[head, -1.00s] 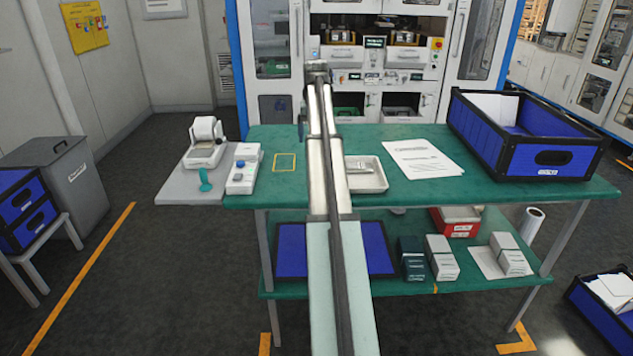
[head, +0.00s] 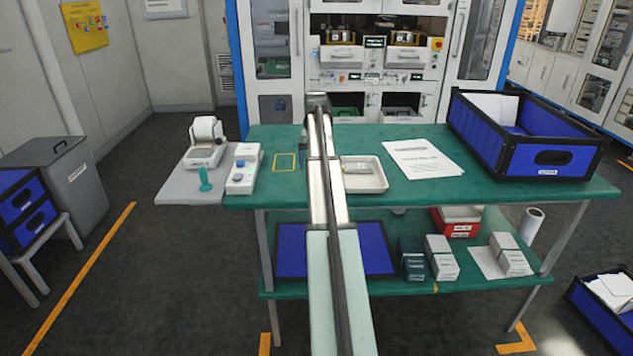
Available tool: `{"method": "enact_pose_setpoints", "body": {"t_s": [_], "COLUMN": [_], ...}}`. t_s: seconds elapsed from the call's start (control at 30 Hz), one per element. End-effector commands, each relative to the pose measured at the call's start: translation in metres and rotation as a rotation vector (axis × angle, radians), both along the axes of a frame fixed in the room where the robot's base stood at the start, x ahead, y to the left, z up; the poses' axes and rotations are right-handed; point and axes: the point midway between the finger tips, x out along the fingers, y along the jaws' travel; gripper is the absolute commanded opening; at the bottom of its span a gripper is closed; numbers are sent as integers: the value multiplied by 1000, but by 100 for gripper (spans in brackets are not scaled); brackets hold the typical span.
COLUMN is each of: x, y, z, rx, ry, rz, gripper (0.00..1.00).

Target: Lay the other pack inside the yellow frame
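The yellow frame (head: 284,170) is a thin square outline on the left of the green table top. Nothing shows lying inside it. A white tray (head: 382,182) sits right of my arm. A small pale pack (head: 357,168) lies in it, its left side close behind my arm, and its details are too small to read. My gripper (head: 304,152) points down at the far end of my arm, just right of the yellow frame. It is small and partly hidden by my arm, so its fingers and anything between them cannot be made out.
A white device (head: 243,170) stands left of the frame, with a label printer (head: 206,145) beyond it. A paper sheet (head: 422,158) and a large blue crate (head: 525,135) occupy the right.

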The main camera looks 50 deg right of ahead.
Motion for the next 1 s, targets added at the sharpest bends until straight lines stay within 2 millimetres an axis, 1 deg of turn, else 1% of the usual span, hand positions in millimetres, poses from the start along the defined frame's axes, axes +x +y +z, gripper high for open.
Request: {"method": "enact_pose_setpoints", "body": {"t_s": [0.17,0.3,0.4,0.67,1.0], "x": [-4,-4,-4,-4,-4], "y": [2,3,2,2,2], "z": [-18,-37,-46,-48,-48], "rx": [1,1,0,-1,-1], "ry": [1,1,1,0,0], "rz": [0,0,0,0,0], "gripper": [88,88,88,87,55]}}
